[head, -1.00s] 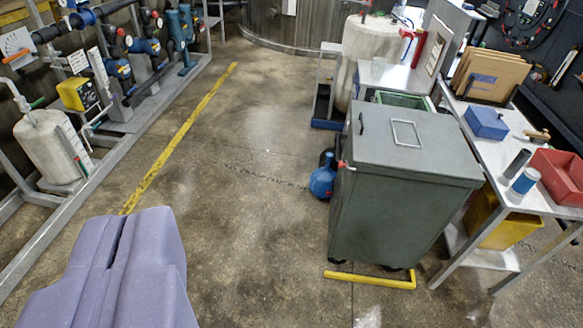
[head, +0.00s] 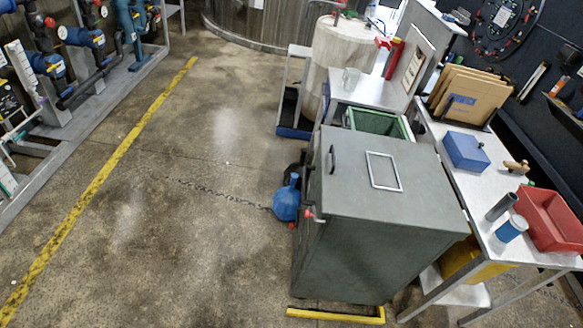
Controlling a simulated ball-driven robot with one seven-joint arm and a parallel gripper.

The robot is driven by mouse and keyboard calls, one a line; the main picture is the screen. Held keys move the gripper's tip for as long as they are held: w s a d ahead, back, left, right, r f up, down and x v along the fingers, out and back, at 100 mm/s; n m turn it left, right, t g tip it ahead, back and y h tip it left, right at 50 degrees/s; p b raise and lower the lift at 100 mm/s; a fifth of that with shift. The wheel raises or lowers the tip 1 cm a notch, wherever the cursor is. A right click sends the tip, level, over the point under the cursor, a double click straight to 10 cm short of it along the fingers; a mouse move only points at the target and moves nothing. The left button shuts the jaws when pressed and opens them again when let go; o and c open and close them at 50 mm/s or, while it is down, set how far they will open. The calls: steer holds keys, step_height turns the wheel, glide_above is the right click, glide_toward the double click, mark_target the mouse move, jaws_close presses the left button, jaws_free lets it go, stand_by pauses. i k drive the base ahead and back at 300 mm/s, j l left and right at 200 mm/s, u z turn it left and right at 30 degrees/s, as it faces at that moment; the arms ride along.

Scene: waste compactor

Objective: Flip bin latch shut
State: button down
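The grey-green bin (head: 380,245) stands on the floor right of centre in the head view. Its flat lid (head: 410,205) looks closed, with a metal frame handle and a dark grip on top. A small red-tipped part (head: 313,216) sticks out on the bin's left side near the top and looks like the latch. It is too small to tell whether it is open or shut. My gripper is not in view, and nothing touches the bin's lid or left side.
A workbench (head: 487,228) with a red tray (head: 550,217) is close on the right. A yellow floor bracket (head: 335,316) lies at the bin's foot. The floor to the left is clear.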

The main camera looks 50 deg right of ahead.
mark_target(307, 213)
steer(key=i+l, duration=0.15)
steer(key=l, duration=0.25)
steer(key=i+l, duration=0.15)
steer(key=l, duration=0.25)
steer(key=i+l, duration=0.1)
steer(key=l, duration=0.3)
